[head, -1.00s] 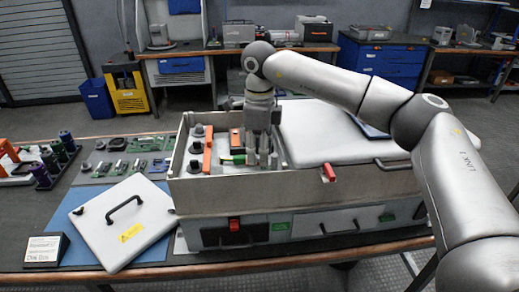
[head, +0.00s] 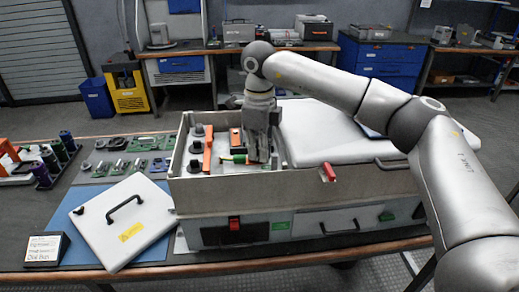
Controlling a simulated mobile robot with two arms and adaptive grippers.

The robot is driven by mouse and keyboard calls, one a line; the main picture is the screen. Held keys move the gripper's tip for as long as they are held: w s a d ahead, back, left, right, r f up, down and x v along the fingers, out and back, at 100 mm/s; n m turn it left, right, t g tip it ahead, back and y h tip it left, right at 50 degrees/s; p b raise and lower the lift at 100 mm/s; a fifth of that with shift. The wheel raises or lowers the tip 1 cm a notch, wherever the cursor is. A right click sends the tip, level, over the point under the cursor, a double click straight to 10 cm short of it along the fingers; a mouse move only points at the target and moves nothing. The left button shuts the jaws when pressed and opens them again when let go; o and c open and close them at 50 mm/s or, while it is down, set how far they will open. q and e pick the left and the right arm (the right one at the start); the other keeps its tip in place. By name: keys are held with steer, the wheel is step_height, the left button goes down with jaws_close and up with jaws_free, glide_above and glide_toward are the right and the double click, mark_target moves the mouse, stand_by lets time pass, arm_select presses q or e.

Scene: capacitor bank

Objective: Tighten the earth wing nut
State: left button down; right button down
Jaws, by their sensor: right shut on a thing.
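The open metal cabinet (head: 230,188) of the capacitor bank stands on the bench. My right gripper (head: 264,158) points straight down into its open compartment, towards the right side. Its fingers are closed low in the compartment, by a small green and yellow part (head: 238,159). The earth wing nut is hidden by the fingers, and I take it to be what they hold. My left gripper is not in view.
Orange bars (head: 208,150) and black posts stand in the compartment left of the gripper. A white cover (head: 318,132) closes the cabinet's right part. A removed lid with a handle (head: 125,222) lies on a blue mat at the left.

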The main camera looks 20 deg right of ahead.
steer(key=c, duration=1.5)
jaws_free()
step_height(320, 180, up, 12)
steer(key=shift+f, duration=0.1)
